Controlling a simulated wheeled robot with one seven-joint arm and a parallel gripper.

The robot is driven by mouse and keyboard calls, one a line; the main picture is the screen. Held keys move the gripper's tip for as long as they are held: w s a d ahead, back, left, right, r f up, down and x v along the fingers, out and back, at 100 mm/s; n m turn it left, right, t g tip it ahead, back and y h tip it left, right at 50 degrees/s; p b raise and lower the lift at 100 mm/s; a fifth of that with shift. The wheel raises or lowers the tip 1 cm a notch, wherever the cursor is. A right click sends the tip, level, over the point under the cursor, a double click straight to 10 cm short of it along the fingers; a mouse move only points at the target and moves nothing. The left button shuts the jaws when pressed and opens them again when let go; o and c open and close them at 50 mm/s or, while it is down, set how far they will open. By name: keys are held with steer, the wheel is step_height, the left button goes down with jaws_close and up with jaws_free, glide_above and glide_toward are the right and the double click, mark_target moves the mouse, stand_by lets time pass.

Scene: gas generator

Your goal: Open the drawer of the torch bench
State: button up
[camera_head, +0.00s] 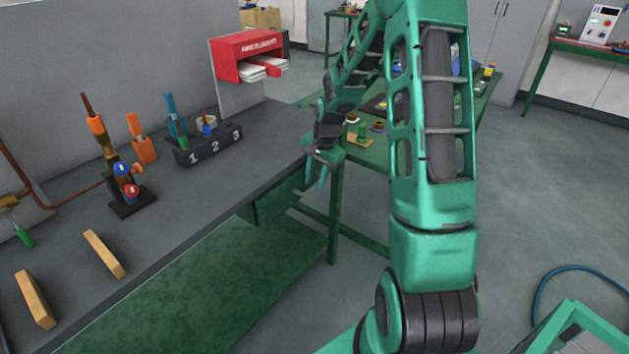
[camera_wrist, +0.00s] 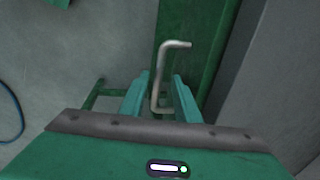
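The torch bench has a dark grey top (camera_head: 235,185) and green legs and shelf. Its green drawer (camera_head: 278,200) sits under the front edge towards the far end and looks about flush with the bench. In the wrist view the drawer front (camera_wrist: 205,62) is a green panel with a bent silver bar handle (camera_wrist: 160,75). I cannot tell whether the fingers touch the handle.
On the bench stand a torch stand (camera_head: 130,195), a numbered block (camera_head: 208,147) with tools, and wooden bars (camera_head: 104,254). Another green table (camera_head: 375,155) stands beyond my gripper. Grey floor (camera_head: 540,190) is open at the right.

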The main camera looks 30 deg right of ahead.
jaws_close()
steer(key=shift+w, duration=0.1)
